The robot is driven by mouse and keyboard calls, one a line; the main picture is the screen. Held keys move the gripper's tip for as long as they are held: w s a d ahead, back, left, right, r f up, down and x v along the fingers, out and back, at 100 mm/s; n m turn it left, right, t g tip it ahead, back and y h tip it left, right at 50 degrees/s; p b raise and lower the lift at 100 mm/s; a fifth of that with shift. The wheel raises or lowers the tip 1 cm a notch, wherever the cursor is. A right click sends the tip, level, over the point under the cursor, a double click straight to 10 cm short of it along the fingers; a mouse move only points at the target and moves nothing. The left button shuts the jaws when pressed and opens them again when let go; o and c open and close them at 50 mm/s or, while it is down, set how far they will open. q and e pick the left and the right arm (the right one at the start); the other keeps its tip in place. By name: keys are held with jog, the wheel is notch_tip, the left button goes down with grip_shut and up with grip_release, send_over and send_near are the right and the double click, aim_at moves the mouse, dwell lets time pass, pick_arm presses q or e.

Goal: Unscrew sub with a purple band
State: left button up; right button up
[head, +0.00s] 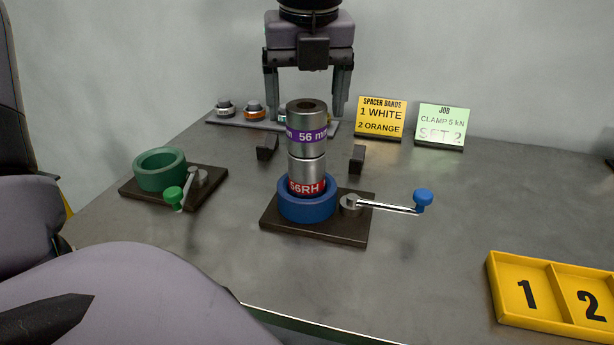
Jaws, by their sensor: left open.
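The sub with a purple band (306,118) is a grey metal cylinder with a dark bore, reading "56 m". It stands upright on a grey lower piece with a red band (306,186) marked "56RH". That piece stands in the round blue vise (305,208) on a dark base, with a crank and blue knob (423,197) at right. My left gripper (312,153) hangs down from the top. Its dark fingertips are wide open, one on each side of the stack, with visible gaps. I cannot tell its exact depth against the sub. My right gripper is not in view.
A green vise (160,169) with a green-knobbed handle stands at left. A rack with ring spacers (254,112) lies behind. A yellow sign (381,117) and a green sign (441,124) stand at the back. A yellow numbered tray (495,292) is at front right. The table's right middle is clear.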

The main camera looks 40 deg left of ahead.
pick_arm(q)
jog(key=m+p, duration=0.1)
jog(key=m, duration=0.3)
jog(key=shift+r+m+t+h, duration=0.1)
jog(key=shift+m+t+h, duration=0.2)
jog(key=shift+m+h, duration=0.1)
jog(key=m+p, duration=0.1)
jog(key=m, duration=0.2)
jog(key=shift+h, duration=0.3)
jog(key=m+h+p, duration=0.1)
jog(key=m+p, duration=0.1)
jog(key=m, duration=0.3)
jog(key=shift+m, duration=0.3)
jog(key=shift+m+p, duration=0.65)
jog(key=shift+m, duration=0.55)
